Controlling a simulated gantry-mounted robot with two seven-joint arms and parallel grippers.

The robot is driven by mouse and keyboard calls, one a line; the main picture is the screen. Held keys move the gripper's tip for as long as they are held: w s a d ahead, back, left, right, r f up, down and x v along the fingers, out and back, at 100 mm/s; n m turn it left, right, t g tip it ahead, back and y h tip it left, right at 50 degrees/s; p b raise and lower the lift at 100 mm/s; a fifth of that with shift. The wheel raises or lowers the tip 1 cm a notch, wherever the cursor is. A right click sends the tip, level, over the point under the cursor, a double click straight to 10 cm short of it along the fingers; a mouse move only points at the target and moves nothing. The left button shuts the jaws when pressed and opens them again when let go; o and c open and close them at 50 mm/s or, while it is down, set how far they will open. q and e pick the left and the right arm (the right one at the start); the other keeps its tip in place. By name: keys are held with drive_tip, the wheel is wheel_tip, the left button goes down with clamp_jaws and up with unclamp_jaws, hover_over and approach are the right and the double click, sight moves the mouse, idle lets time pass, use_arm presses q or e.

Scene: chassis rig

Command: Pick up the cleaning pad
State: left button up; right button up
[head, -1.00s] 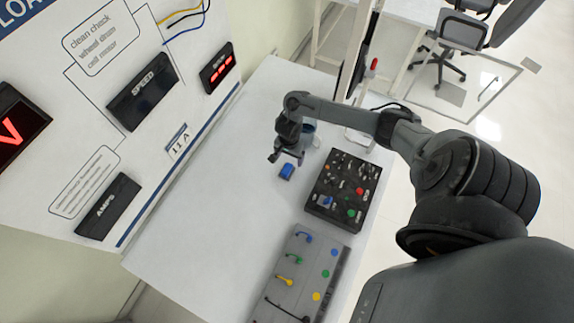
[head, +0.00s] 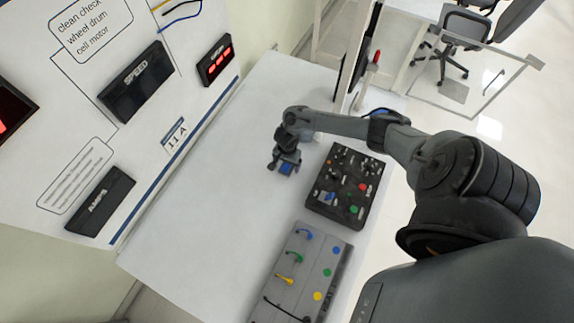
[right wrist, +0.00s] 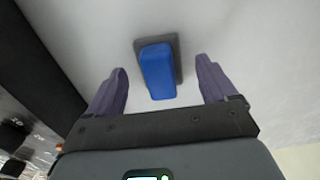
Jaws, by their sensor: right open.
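The cleaning pad is a blue block on a dark grey base. In the right wrist view the pad (right wrist: 158,72) lies on the white table, between and a little beyond the two fingertips. My right gripper (right wrist: 160,85) is open, with a finger on either side of the pad and gaps on both sides. In the head view the right gripper (head: 285,165) is over the pad (head: 286,169), which it partly hides. My left gripper is not in view.
A grey board (head: 305,262) with coloured leads lies nearer. A wall panel (head: 150,140) with displays stands at left. The white table (head: 210,190) is clear left of the pad.

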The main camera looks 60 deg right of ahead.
drive_tip(key=shift+f, duration=0.3)
drive_tip(key=c, duration=1.2)
drive_tip(key=shift+c, duration=0.2)
drive_tip(key=shift+r, duration=0.1)
drive_tip(key=shift+r, duration=0.4)
wheel_tip(320, 180, up, 4)
drive_tip(key=shift+f+p, duration=0.2)
drive_tip(key=shift+p, duration=0.8)
drive_tip(key=s+d+r+p, duration=0.2)
drive_tip(key=s+d+r, duration=0.4)
drive_tip(key=s+d, duration=0.2)
drive_tip(key=shift+d+r, duration=0.15)
drive_tip(key=shift+r, duration=0.1)
